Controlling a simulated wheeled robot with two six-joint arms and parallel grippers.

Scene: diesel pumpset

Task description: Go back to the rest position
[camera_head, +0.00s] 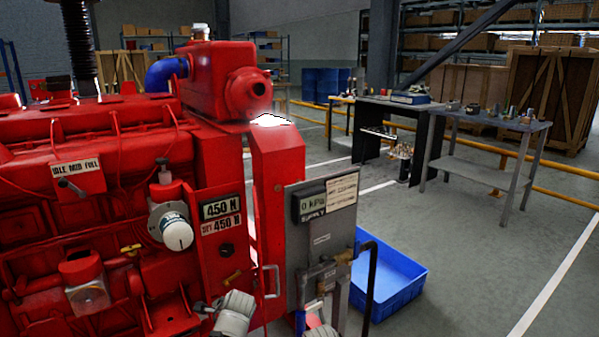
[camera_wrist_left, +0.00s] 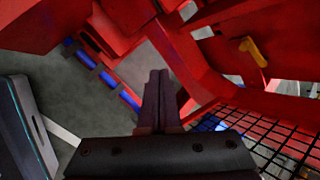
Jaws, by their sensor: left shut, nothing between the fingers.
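My left gripper (camera_wrist_left: 159,78) shows in the left wrist view with its two dark fingers pressed together and nothing between them. It is among red parts of the pumpset (camera_wrist_left: 222,62), and I cannot tell whether it touches any of them. In the head view the red diesel pumpset (camera_head: 115,145) fills the left half. Pale arm parts of mine show at the bottom edge beside it, but no fingertips can be made out there. My right gripper is not in view.
A grey panel (camera_head: 295,235) with a "0 kPa" display stands at the pumpset's right end. A blue bin (camera_head: 400,290) lies on the floor behind it. A metal table (camera_head: 490,120) stands farther right. A black wire grid (camera_wrist_left: 285,140) is close to the left gripper. Floor at right is clear.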

